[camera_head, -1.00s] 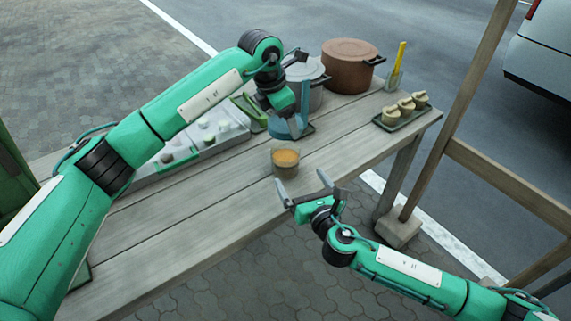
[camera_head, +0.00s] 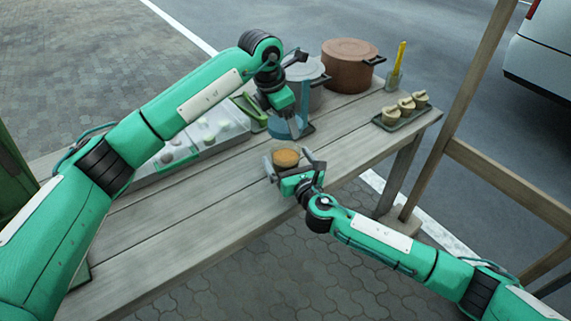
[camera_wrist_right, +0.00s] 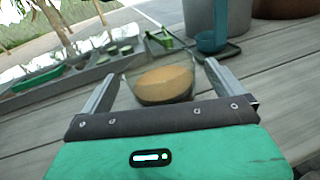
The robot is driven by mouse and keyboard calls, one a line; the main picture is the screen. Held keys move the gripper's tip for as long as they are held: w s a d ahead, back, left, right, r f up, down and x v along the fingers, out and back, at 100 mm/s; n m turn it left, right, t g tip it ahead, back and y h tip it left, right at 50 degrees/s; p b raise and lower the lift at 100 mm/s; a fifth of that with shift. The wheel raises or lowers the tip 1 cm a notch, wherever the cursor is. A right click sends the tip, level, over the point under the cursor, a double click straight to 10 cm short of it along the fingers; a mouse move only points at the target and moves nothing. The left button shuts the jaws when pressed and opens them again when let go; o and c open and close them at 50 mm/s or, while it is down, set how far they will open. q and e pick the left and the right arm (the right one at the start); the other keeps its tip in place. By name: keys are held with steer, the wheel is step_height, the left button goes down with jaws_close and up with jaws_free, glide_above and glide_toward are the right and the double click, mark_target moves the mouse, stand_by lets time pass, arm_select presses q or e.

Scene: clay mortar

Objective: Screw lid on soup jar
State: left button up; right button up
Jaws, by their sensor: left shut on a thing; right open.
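The soup jar (camera_head: 286,157) stands upright on the table, clear-walled, with orange-brown soup and an open top. It also shows in the right wrist view (camera_wrist_right: 163,84). My right gripper (camera_head: 291,162) is open, with one finger on each side of the jar; I cannot tell whether they touch it. The ladle's bowl and upright handle show in the right wrist view (camera_wrist_right: 211,42). I cannot make out a lid.
A grey pot (camera_head: 308,82) and a brown lidded pot (camera_head: 348,62) stand behind. A tray of rolls (camera_head: 402,112) and a yellow-handled tool (camera_head: 400,62) are at the right. A divided container (camera_head: 200,140) and green tongs-like item (camera_head: 250,110) lie left.

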steer(key=shift+x, duration=1.7)
steer(key=shift+c, duration=0.5)
steer(key=c, duration=1.4)
arm_select(q)
glide_toward(284, 143)
steer(key=shift+s+d+f, duration=1.15)
steer(key=shift+s+f, duration=0.25)
steer(key=shift+f, duration=0.1)
steer(key=shift+f, duration=0.85)
steer(key=shift+f, duration=0.2)
steer(key=shift+f, duration=0.4)
arm_select(e)
steer(key=shift+s+a, duration=0.1)
